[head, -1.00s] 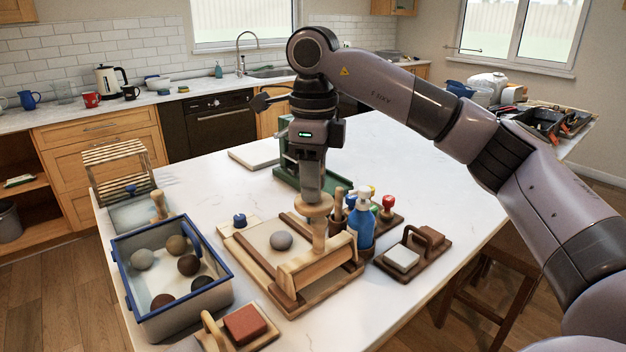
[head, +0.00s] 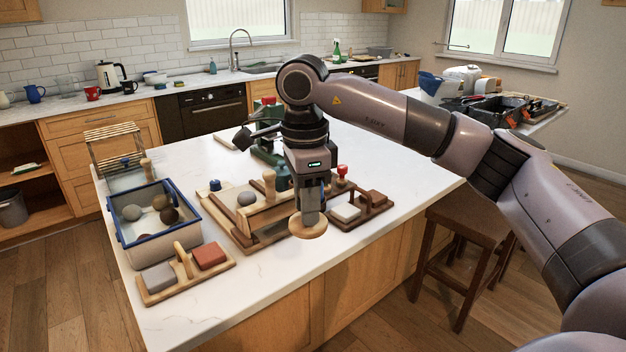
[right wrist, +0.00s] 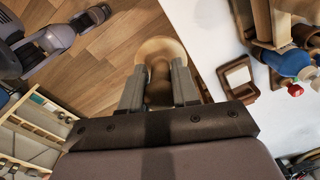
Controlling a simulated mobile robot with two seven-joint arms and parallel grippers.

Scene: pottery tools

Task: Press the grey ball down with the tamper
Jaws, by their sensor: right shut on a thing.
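My right gripper (head: 308,205) points down and is shut on the tamper (head: 308,226), a pale wooden disc with a handle. The handle (right wrist: 160,85) shows between the fingers in the right wrist view, with floor behind the disc. The grey ball (head: 246,199) rests uncovered on a wooden board (head: 240,228) with raised wooden pieces. The tamper is apart from the ball, to its right and toward the front edge of the table. My left gripper is not in view.
A blue-rimmed bin (head: 150,250) with several balls stands left of the board. A wooden holder (head: 165,291) with grey and red blocks lies in front. Another holder with a white block (head: 346,212) is on the right. A stool (head: 462,240) stands beyond the table edge.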

